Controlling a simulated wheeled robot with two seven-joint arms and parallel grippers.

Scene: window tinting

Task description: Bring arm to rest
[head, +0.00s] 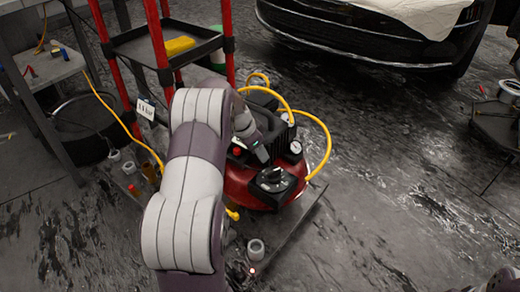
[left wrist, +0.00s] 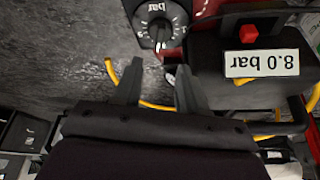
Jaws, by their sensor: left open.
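My left arm reaches up through the middle of the head view. Its gripper (head: 260,154) is over the red air compressor (head: 240,190). In the left wrist view the two dark fingers of that gripper (left wrist: 158,85) stand apart with nothing between them. A black dial knob (head: 272,179) is at the front of the compressor. The knob also shows in the left wrist view (left wrist: 158,25), beyond the fingertips and apart from them. An upside-down display reading 8.0 bar (left wrist: 262,63) is to the right there.
Yellow hose (head: 321,140) loops around the compressor's right side. A red-framed shelf cart (head: 190,48) stands behind my arm, with a yellow item on its shelf. A grey bench (head: 45,68) is at the left. A dark car (head: 360,38) is at the back. The floor at centre right is clear.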

